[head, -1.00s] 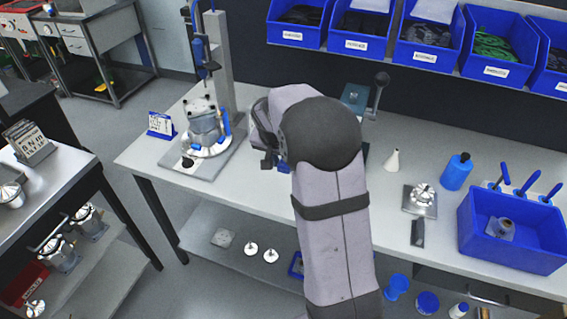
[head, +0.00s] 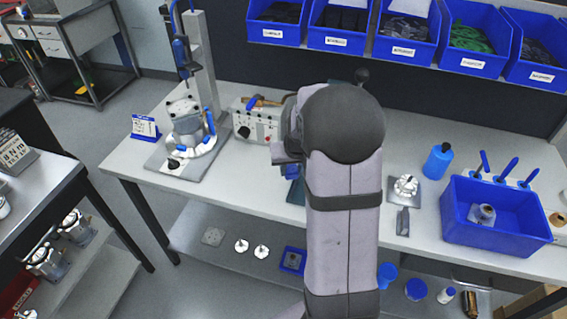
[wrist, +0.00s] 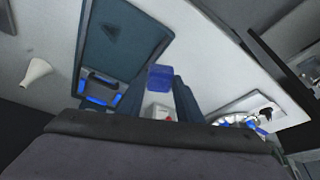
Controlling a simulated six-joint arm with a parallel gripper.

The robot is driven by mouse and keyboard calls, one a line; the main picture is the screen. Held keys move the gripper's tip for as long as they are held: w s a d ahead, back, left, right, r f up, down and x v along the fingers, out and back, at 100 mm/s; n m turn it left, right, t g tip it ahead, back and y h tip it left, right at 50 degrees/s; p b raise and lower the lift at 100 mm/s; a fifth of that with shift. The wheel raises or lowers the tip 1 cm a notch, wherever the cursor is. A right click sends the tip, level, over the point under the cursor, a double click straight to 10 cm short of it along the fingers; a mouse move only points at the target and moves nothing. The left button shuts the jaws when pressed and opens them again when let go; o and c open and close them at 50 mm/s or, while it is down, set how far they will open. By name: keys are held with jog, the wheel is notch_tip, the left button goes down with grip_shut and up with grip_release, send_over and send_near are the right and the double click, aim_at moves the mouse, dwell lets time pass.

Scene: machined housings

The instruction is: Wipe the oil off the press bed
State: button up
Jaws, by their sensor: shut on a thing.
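My gripper (wrist: 159,88) is shut on a blue pad (wrist: 160,77), which shows between its fingertips in the wrist view. In the head view my arm hides most of the gripper. A teal plate (wrist: 122,42) with a dark patch lies on the bench beyond and left of the pad in the wrist view. A teal piece (head: 297,192) also shows beside my arm in the head view. I cannot tell if the pad touches anything, nor make out oil clearly. A press-like stand (head: 199,62) with a grey base plate (head: 205,166) stands at the bench's left.
A white control box (head: 256,124) stands between the stand and my arm. A white cone (wrist: 37,70) is at the left in the wrist view. A blue bottle (head: 437,161) and a blue bin (head: 495,231) stand at the right. The bench front left of my arm is clear.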

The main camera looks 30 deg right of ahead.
jog(key=s+d+r+n+g+y+p, duration=0.1)
jog(key=s+d+n+y+p, duration=0.2)
jog(key=s+d+n, duration=0.4)
jog(key=shift+s+r+n+y+p, duration=0.25)
jog(key=shift+n+y, duration=0.65)
jog(key=shift+n, duration=2.1)
jog(key=shift+s+f, duration=0.1)
jog(key=shift+f, duration=0.1)
